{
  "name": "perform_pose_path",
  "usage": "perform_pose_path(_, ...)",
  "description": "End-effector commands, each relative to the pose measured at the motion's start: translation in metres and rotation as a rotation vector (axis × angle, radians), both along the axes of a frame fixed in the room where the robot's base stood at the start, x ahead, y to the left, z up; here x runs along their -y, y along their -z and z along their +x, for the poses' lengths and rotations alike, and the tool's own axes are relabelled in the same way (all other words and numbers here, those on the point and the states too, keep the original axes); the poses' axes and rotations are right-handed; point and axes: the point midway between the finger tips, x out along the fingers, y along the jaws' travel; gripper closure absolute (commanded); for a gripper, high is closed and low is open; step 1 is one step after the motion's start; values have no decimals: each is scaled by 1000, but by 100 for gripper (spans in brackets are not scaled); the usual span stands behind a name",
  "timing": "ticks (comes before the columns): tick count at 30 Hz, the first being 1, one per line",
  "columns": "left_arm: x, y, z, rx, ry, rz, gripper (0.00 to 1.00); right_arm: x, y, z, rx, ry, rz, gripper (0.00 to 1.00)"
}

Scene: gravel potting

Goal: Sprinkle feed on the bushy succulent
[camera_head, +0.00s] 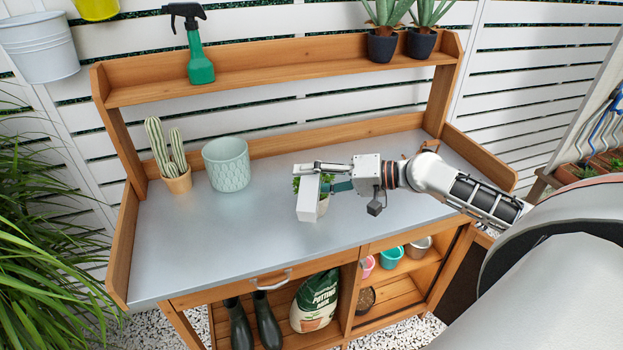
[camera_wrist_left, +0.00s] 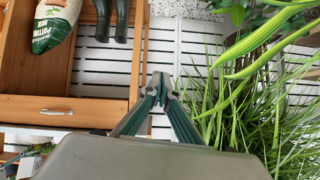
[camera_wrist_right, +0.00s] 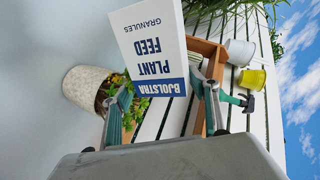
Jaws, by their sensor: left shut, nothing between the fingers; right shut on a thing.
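My right gripper (camera_head: 314,178) is shut on a white plant feed box (camera_head: 308,199) above the middle of the grey worktop. In the right wrist view the box (camera_wrist_right: 150,45) shows a blue label reading "Plant Feed" and looks tilted. A leafy green succulent (camera_head: 328,184) in a pale pot (camera_head: 323,207) is just behind the box and partly hidden by it. The pot (camera_wrist_right: 88,88) shows beside the box in the right wrist view. I see no falling granules. My left gripper (camera_wrist_left: 160,85) is shut and empty, off the bench near grass; the head view does not show it.
A cactus in a tan pot (camera_head: 178,185) and a mint textured pot (camera_head: 227,165) stand at the worktop's left. A green spray bottle (camera_head: 199,60) and two spiky plants (camera_head: 383,45) stand on the upper shelf. The worktop's left front (camera_head: 190,255) is clear.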

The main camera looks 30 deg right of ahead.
Motion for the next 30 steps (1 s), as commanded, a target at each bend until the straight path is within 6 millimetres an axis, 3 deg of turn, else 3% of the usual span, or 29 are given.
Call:
perform_pose_path(11,4,2,-2,-3,2,-5,100,0,1,0,8,1,-6,67)
perform_pose_path(17,17,17,1,18,20,-27,100,-5,14,-6,183,-1,-160,67)
perform_pose_path(23,18,47,-1,15,21,-28,100,-10,21,-11,395,0,-348,67)
perform_pose_path(30,14,95,-13,-23,21,-18,100,-15,29,-17,618,-3,-549,67)
